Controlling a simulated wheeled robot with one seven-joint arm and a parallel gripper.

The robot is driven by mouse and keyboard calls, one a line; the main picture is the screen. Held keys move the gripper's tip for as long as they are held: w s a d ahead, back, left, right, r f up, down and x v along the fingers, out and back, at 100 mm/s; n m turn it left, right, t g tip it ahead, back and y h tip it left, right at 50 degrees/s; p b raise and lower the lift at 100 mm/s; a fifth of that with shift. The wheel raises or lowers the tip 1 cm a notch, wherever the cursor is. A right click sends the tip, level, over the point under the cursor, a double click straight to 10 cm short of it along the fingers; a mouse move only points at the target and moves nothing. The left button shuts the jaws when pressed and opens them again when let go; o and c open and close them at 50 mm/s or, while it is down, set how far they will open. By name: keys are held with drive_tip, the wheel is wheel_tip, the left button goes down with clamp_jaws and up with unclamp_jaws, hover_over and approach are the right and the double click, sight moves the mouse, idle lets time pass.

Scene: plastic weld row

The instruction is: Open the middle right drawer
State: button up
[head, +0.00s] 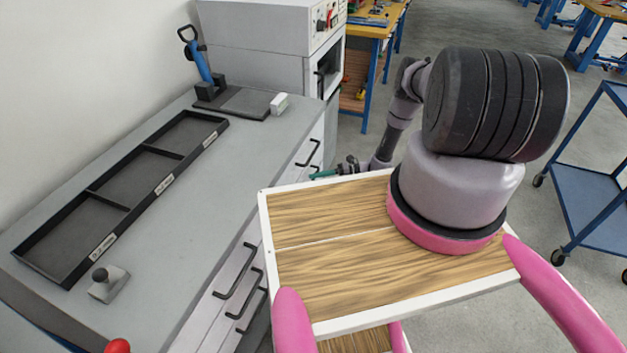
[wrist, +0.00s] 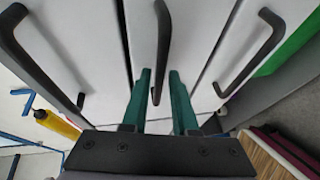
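The bench has grey-white drawers with black bar handles. In the head view, the right-hand stack's handles (head: 308,153) show at the bench's far end. My gripper (head: 324,174) is beside this stack, its green finger pointing at the fronts. In the wrist view, three drawer fronts show, turned sideways. The middle drawer (wrist: 195,40) has a black handle (wrist: 163,35) that reaches between my gripper's two green fingers (wrist: 160,76). The fingers are open, one on each side of the handle, with gaps visible. Whether either finger touches it I cannot tell. The drawers look shut.
Neighbouring handles stand left (wrist: 40,60) and right (wrist: 258,50) of my fingers in the wrist view. The left stack's handles (head: 236,272) are nearer in the head view. The worktop holds a black divided tray (head: 92,190). A blue cart (head: 600,190) stands at right.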

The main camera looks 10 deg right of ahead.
drive_tip(key=shift+x, duration=0.8)
clamp_jaws()
idle(0.9)
